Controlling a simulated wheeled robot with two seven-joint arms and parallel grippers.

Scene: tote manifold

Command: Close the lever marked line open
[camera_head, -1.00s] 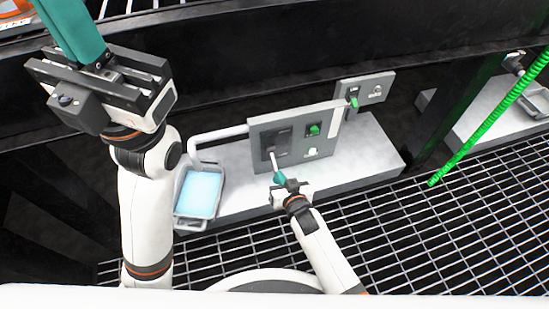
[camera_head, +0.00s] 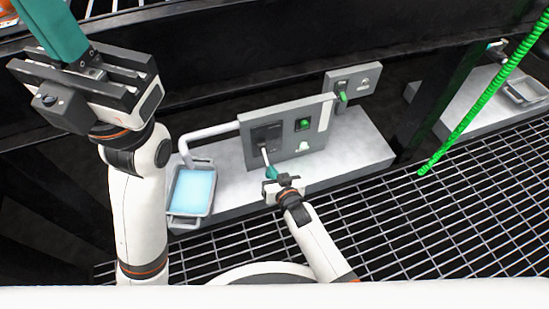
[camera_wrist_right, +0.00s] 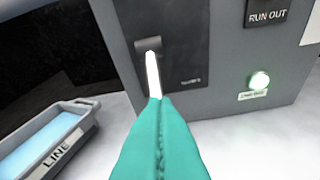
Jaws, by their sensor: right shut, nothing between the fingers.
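The grey panel (camera_head: 287,140) stands on a pale block. A white lever (camera_head: 265,156) comes out of its dark plate; in the right wrist view the lever (camera_wrist_right: 153,75) runs from a grey pivot down to my fingertips. My right gripper (camera_head: 271,173) has its teal fingers closed together at the lever's lower end; they also fill the bottom of the right wrist view (camera_wrist_right: 160,105). Whether they touch the lever, I cannot tell. The plate's small label is unreadable. My left gripper (camera_head: 55,35) is raised at top left, its jaw gap unclear.
A lit round lamp (camera_wrist_right: 259,80) has a blurred label. A RUN OUT sign (camera_wrist_right: 268,16) is above it. A tray (camera_head: 191,192) with light blue contents, marked LINE, stands left of the panel. A smaller panel (camera_head: 352,84) is behind right. A green coiled cable (camera_head: 480,100) hangs at right.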

